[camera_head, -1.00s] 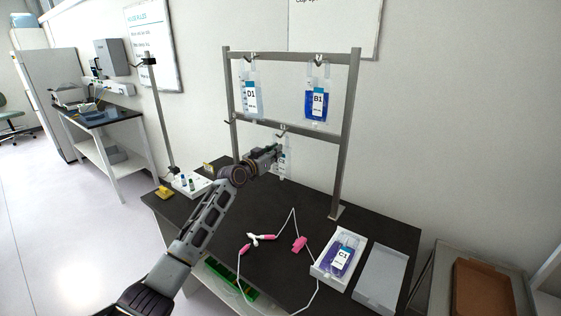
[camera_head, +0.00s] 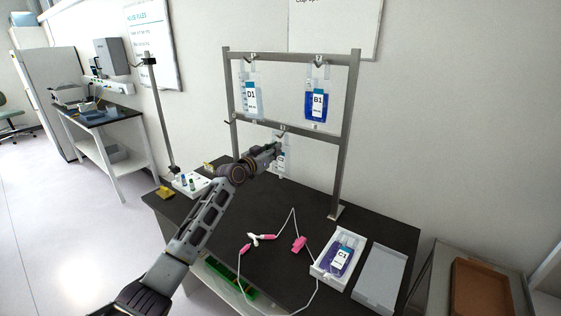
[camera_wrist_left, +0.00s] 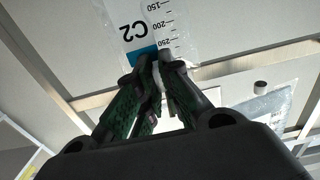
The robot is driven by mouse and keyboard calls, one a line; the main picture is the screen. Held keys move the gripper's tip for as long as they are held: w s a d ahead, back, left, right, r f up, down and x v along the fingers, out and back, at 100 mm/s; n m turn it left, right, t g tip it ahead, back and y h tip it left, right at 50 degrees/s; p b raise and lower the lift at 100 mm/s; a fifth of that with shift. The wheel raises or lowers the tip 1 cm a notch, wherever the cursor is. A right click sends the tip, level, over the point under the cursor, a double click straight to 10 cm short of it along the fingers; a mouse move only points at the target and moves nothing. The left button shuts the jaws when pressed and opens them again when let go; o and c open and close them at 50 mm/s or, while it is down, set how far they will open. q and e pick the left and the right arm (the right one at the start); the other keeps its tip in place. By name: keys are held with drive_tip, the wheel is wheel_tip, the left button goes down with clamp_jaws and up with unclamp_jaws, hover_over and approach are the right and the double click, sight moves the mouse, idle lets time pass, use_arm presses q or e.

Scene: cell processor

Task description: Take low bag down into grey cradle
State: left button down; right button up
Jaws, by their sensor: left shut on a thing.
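The low bag (camera_head: 280,163) is clear with a white label. It is under the lower bar of the metal rack, partly hidden by my gripper. In the left wrist view its label reads C2 (camera_wrist_left: 137,30). My left gripper (camera_head: 274,151) is shut on the bag, its fingers (camera_wrist_left: 152,78) closed at the bag's edge. I cannot tell whether the bag's top still rests on the lower hook (camera_head: 282,133). The grey cradle (camera_head: 382,278) lies empty at the table's right front. My right gripper is not in view.
A white cradle (camera_head: 322,270) holding purple bag C1 (camera_head: 341,258) sits beside the grey one. Bags D1 (camera_head: 251,97) and B1 (camera_head: 318,100) hang from the rack's upper bar. Pink-clipped tubing (camera_head: 299,244) lies on the dark table (camera_head: 265,215). A rack post (camera_head: 347,150) stands right of the gripper.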

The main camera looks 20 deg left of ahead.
use_arm(q)
drive_tip(key=shift+s+r, duration=0.1)
drive_tip(key=shift+r, duration=0.05)
drive_tip(key=shift+s+a+r+p, duration=0.3)
drive_tip(key=shift+s+r+p, duration=0.35)
drive_tip(key=shift+p, duration=0.15)
drive_tip(key=shift+s, duration=0.1)
drive_tip(key=shift+r+p+v, duration=0.2)
drive_tip(key=shift+p+v, duration=0.3)
drive_tip(key=shift+v, duration=0.65)
drive_tip(key=shift+p+v, duration=0.6)
drive_tip(key=shift+v, duration=2.35)
drive_tip(key=shift+r, duration=0.2)
